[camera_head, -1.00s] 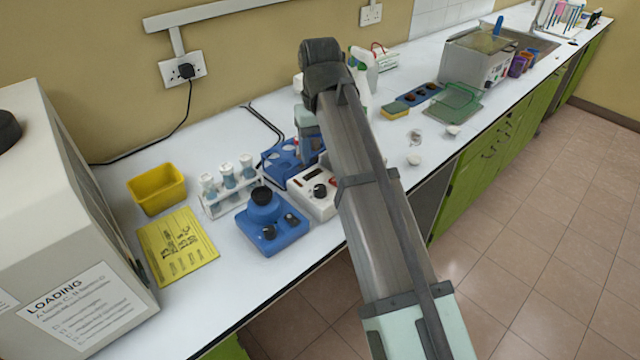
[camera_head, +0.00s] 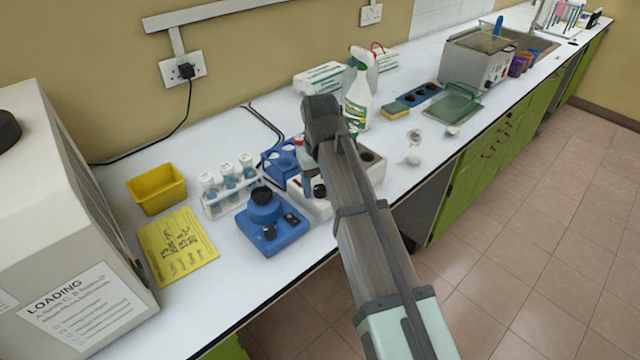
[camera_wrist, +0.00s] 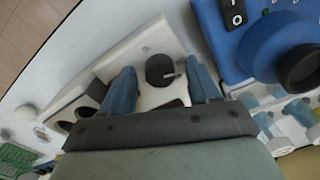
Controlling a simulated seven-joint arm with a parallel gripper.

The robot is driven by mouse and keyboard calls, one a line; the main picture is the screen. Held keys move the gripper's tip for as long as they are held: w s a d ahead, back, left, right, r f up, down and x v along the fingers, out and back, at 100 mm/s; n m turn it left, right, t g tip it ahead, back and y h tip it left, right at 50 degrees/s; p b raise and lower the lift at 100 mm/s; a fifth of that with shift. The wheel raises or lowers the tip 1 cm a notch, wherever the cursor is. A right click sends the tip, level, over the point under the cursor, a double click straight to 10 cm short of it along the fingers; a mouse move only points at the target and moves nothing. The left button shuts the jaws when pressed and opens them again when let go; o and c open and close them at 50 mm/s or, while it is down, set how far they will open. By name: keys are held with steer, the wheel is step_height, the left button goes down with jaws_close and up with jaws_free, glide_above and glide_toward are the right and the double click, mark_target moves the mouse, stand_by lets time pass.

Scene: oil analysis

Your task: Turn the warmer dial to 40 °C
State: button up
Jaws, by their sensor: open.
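The warmer is a white block (camera_head: 316,208) on the bench, partly hidden by my arm; its round wells (camera_head: 368,156) show to the right of the arm. Its black dial (camera_head: 319,190) is on the left part of the block. In the wrist view the dial (camera_wrist: 160,72) has a pale pointer mark directed to the right of the picture. My gripper (camera_wrist: 158,66) is open, with one blue finger on each side of the dial. Gaps show between the fingers and the dial. The temperature scale is not readable.
A blue device with a black top (camera_head: 265,208) stands close to the left of the warmer. A test tube rack (camera_head: 232,192), a yellow bin (camera_head: 157,188) and a yellow sheet (camera_head: 177,246) are further left. A spray bottle (camera_head: 358,105) stands behind my arm.

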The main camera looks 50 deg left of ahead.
steer(key=shift+c, duration=0.2)
steer(key=c, duration=1)
steer(key=shift+m, duration=0.4)
steer(key=m, duration=0.4)
steer(key=shift+m, duration=0.4)
steer(key=m, duration=0.4)
steer(key=shift+m, duration=0.3)
